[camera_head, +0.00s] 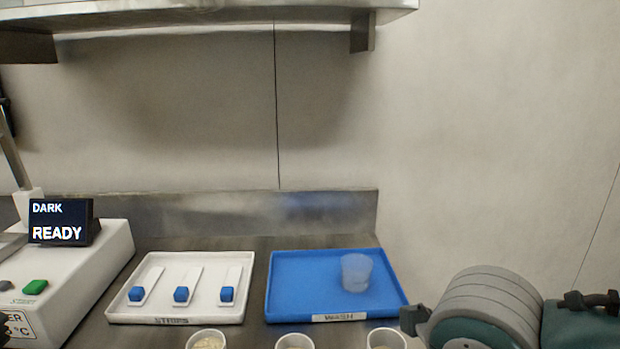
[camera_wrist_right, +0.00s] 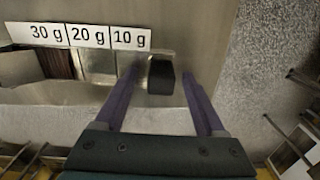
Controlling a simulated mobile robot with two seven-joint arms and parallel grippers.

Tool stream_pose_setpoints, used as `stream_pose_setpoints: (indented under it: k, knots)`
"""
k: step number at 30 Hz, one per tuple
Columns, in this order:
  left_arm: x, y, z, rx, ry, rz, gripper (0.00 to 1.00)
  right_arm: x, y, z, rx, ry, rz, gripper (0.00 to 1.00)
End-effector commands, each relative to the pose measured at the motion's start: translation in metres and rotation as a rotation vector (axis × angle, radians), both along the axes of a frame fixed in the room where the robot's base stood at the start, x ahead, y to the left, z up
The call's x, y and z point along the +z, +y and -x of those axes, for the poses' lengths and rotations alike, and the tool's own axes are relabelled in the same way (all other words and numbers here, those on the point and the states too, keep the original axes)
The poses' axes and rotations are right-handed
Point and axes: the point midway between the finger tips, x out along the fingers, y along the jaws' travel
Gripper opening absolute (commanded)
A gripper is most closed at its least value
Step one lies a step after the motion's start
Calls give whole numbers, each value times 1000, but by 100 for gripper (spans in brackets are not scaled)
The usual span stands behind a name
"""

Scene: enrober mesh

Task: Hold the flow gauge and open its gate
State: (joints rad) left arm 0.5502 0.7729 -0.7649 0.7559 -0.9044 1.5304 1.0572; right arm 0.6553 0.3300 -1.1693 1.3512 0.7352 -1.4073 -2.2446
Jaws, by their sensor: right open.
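I cannot make out a flow gauge or its gate for certain in either view. A translucent cup (camera_head: 356,272) stands in the blue WASH tray (camera_head: 285,305) in the head view. In the right wrist view my right gripper (camera_wrist_right: 161,72) is open, with its two purple fingers apart. A black block (camera_wrist_right: 161,76) on a metal surface shows between the fingertips; I cannot tell how far it is from them or whether they touch.
A white STRIPS tray (camera_head: 118,307) holds three white strips with blue ends. A machine with a display (camera_head: 61,222) reading DARK READY stands at left. Pale cups (camera_head: 207,340) line the front edge. Labels 30 g, 20 g and 10 g (camera_wrist_right: 88,37) sit beside the black block. A shelf (camera_head: 200,15) hangs above.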

Motion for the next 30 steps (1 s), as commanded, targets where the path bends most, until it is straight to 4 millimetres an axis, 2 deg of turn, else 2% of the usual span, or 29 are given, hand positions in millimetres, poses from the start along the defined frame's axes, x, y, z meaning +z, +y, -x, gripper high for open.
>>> stream_pose_setpoints:
  k: [9, 15, 21, 30]
  knots:
    - [0, 0, 0, 0, 0, 0, 0, 66, -1, -2, 2, -7, 0, 72]
    - [0, 0, 0, 0, 0, 0, 0, 101, -1, -1, -1, -4, 1, 72]
    - [0, 0, 0, 0, 0, 0, 0, 113, -1, 0, -1, -2, 2, 72]
    - [1, 0, 0, 0, 0, 0, 0, 114, -1, 0, -1, -1, 2, 72]
